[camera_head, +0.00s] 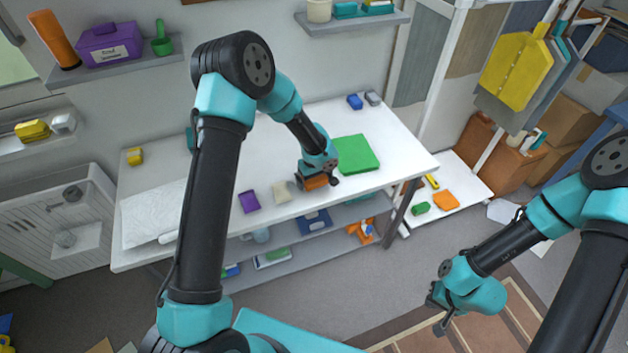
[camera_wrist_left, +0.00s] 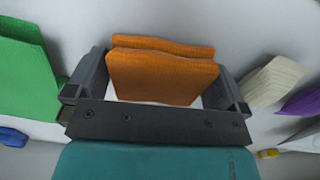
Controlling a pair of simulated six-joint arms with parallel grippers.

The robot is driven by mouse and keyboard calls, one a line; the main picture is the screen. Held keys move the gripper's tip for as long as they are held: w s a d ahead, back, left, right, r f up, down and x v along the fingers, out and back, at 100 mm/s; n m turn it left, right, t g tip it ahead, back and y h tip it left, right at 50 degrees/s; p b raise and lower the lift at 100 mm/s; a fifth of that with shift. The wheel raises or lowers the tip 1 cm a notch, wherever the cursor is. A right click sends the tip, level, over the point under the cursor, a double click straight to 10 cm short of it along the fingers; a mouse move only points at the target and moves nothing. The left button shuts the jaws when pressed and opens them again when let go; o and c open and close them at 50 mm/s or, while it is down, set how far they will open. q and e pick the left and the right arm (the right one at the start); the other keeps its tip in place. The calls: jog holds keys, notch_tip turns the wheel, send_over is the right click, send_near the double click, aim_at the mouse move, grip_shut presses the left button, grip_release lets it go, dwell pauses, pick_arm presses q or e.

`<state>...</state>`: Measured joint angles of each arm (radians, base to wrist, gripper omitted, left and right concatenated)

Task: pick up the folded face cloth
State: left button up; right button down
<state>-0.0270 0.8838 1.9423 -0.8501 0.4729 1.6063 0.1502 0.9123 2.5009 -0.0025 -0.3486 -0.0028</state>
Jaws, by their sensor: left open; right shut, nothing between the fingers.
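An orange folded cloth (camera_head: 316,182) stands on the white table near its front edge. It also shows in the left wrist view (camera_wrist_left: 162,78), as a folded piece with two layers. My left gripper (camera_head: 318,181) is open over it, with one finger on each side of the cloth. In the left wrist view, a small gap shows between the cloth and the fingers. My right gripper (camera_head: 440,318) is shut and empty, low at the right, away from the table.
A green folded cloth (camera_head: 355,154) lies to the right of my left gripper. A cream cloth (camera_head: 281,192) and a purple cloth (camera_head: 249,201) lie to its left. A white sheet (camera_head: 150,213) covers the table's left end. The table's back middle is mostly clear.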

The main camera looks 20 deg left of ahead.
pick_arm(q)
jog(key=c, duration=0.6)
jog(key=shift+r, duration=0.15)
jog(key=shift+r, duration=0.65)
jog(key=shift+s+d+r, duration=0.1)
jog(key=shift+s+r, duration=0.1)
jog(key=shift+r, duration=0.3)
jog(key=shift+s+r, duration=0.2)
jog(key=shift+r, duration=0.3)
jog(key=s+d, duration=0.1)
jog(key=s, duration=0.3)
jog(key=s+d+r, duration=0.1)
jog(key=s+d, duration=0.1)
jog(key=s, duration=0.3)
jog(key=s+d, duration=0.2)
jog(key=s, duration=0.3)
jog(key=shift+s+r, duration=0.15)
jog(key=shift+r, duration=0.05)
